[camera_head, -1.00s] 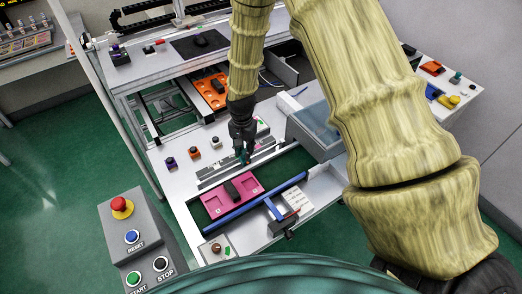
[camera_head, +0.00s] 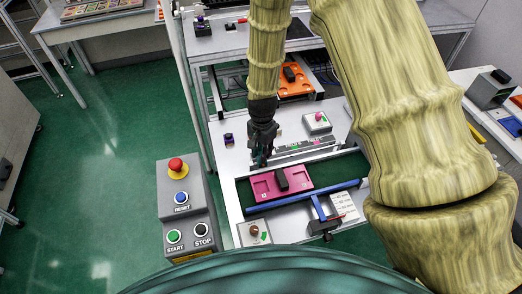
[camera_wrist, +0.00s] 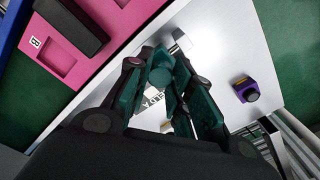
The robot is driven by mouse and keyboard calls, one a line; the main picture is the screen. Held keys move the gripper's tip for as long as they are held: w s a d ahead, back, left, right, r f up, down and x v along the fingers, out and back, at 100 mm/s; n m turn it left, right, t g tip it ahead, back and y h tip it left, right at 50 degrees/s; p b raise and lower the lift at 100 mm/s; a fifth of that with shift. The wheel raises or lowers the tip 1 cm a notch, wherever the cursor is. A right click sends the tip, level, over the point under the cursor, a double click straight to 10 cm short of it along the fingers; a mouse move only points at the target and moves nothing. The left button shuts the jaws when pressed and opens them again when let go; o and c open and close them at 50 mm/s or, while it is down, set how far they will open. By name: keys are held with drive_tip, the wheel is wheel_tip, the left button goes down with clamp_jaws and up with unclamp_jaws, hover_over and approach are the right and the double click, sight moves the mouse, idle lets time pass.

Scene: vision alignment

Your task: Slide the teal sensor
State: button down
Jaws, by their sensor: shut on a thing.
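My gripper (camera_head: 262,160) points down at the left end of a pale rail (camera_head: 325,150) on the white worktable. In the wrist view, its dark green-padded fingers (camera_wrist: 165,95) are closed around a teal round piece, the teal sensor (camera_wrist: 160,74). The fingers hide most of the sensor. A white label with dark letters shows beneath the fingers, partly covered. In the head view the sensor is too small and dark to make out clearly. Small green and pink labels lie along the rail, to the right of my gripper.
A pink tray (camera_head: 262,187) with a black block (camera_head: 281,179) lies just in front of my gripper, beside a blue bar (camera_head: 290,201). A purple piece (camera_wrist: 246,90) stands to the left in the head view. A grey button console (camera_head: 190,235) stands at the front left.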

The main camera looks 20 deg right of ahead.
drive_tip(key=shift+a, duration=0.15)
drive_tip(key=c, duration=1.2)
unclamp_jaws()
drive_tip(key=shift+a, duration=0.15)
drive_tip(key=shift+d+r, duration=0.1)
drive_tip(key=shift+d, duration=0.1)
wheel_tip(320, 180, up, 12)
drive_tip(key=shift+a, duration=0.1)
